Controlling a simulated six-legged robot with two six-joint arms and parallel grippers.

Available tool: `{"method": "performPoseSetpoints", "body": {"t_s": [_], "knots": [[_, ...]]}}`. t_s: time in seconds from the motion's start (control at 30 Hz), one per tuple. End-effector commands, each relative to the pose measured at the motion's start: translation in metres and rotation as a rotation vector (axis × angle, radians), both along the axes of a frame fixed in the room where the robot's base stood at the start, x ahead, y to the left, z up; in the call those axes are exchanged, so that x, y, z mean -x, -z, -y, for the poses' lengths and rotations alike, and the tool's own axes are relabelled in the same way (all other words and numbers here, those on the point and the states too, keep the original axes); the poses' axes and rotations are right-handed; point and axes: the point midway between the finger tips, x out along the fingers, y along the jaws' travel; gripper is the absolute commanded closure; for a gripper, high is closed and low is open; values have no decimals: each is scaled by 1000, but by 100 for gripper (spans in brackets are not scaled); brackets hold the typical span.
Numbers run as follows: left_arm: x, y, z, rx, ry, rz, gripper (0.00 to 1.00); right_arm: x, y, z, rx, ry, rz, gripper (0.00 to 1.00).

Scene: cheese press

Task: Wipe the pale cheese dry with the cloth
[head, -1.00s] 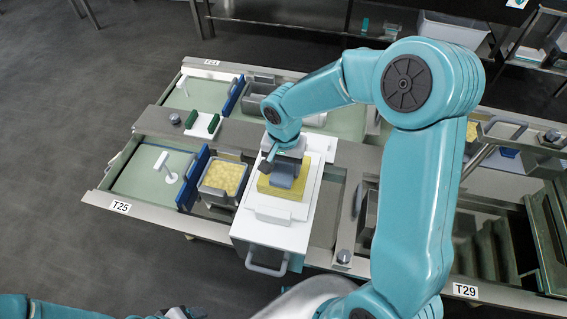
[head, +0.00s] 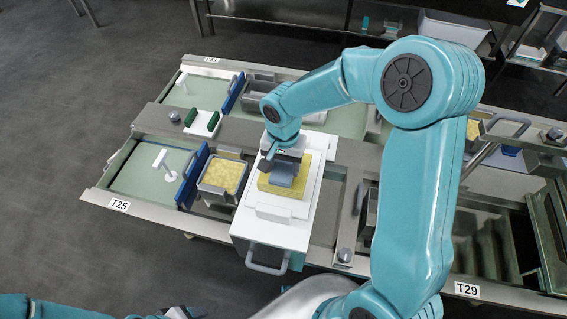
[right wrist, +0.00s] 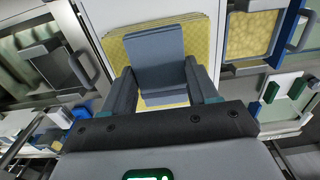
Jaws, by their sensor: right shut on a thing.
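The pale cheese (head: 312,184) is a yellow block on the white top of a cabinet-like stand (head: 266,228). It also shows in the right wrist view (right wrist: 198,32), partly covered. The cloth (head: 284,181) is a grey-blue folded pad over the cheese; in the right wrist view, the cloth (right wrist: 155,55) lies between my fingers. My right gripper (head: 287,160) is shut on the cloth, above the cheese. Whether the cloth presses on the cheese is hard to tell. My left gripper (head: 180,313) is at the bottom edge of the head view, cut off, with its jaws unclear.
A metal tub of yellow curds (head: 222,177) stands left of the white stand, beside a blue panel (head: 194,178). Green blocks (head: 202,122) lie on a white plate behind. The metal table (head: 325,225) has sunken bays. A handle (head: 267,262) sticks out of the stand's front.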

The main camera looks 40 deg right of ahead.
Motion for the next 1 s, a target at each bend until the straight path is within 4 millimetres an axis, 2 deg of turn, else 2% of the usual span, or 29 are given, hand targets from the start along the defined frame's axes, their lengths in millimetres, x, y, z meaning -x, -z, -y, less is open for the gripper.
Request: {"method": "performPoseSetpoints", "body": {"t_s": [0.43, 1.0], "knots": [[0, 6, 0, 0, 0, 0, 37, -1, 5, 1, -1, 1, 1, 72], [0, 1, 0, 0, 0, 0, 37, -23, 4, 27, 0, 0, 0, 72]]}}
